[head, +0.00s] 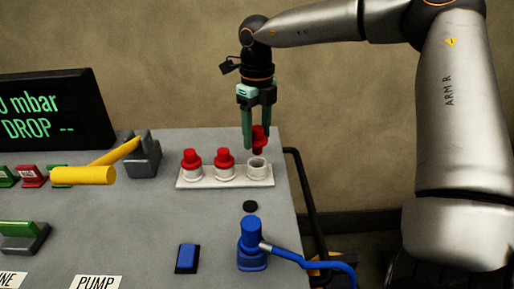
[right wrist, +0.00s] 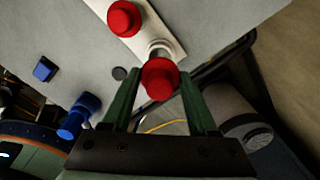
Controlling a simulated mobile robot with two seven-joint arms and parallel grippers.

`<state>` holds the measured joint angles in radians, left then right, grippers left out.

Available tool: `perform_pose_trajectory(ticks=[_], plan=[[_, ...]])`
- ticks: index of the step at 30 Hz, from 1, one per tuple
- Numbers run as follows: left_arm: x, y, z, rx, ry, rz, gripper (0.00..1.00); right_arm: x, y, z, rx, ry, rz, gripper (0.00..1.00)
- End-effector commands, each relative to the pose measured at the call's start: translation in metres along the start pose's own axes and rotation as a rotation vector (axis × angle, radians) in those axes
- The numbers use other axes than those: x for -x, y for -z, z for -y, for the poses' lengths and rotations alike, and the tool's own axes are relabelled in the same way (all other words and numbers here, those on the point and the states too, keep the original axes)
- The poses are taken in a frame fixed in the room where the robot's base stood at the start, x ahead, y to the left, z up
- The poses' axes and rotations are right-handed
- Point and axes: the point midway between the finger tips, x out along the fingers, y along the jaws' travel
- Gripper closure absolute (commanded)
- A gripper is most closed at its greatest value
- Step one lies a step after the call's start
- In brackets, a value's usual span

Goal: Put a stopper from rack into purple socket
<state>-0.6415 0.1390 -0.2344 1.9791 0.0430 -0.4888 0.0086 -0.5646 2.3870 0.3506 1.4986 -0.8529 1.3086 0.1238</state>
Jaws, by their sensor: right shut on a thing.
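My right gripper (head: 259,138) is shut on a red stopper (head: 259,143) and holds it just above the right-hand seat of the white rack (head: 225,183). That seat (head: 257,167) stands open and empty. In the right wrist view the held stopper (right wrist: 160,78) sits between the green fingers, partly covering the rack. Two more red stoppers, the left one (head: 191,158) and the middle one (head: 224,158), sit in the rack. No purple socket shows in either view. My left gripper is not in view.
A blue connector (head: 251,240) with a blue hose, a blue block (head: 187,258) and a dark round hole (head: 250,206) lie in front of the rack. A yellow lever (head: 100,172) is to the left. A dark rail (head: 306,200) runs along the panel's right edge.

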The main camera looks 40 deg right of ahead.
Motion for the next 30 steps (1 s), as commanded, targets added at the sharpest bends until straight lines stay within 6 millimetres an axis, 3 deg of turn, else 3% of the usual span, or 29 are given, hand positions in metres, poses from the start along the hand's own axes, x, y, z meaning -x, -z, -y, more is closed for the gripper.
perform_pose_trajectory(ticks=[3,9,24,30], plan=[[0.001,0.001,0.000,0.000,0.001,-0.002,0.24,0.023,-0.001,0.000,0.000,0.000,0.003,0.94],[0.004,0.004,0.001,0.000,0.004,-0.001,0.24,0.045,0.000,0.000,0.001,0.000,0.000,0.94],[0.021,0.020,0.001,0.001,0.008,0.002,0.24,0.071,0.000,0.000,0.001,0.000,0.000,0.94],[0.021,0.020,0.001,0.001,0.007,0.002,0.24,0.071,0.000,0.000,0.001,0.000,0.000,0.94]])
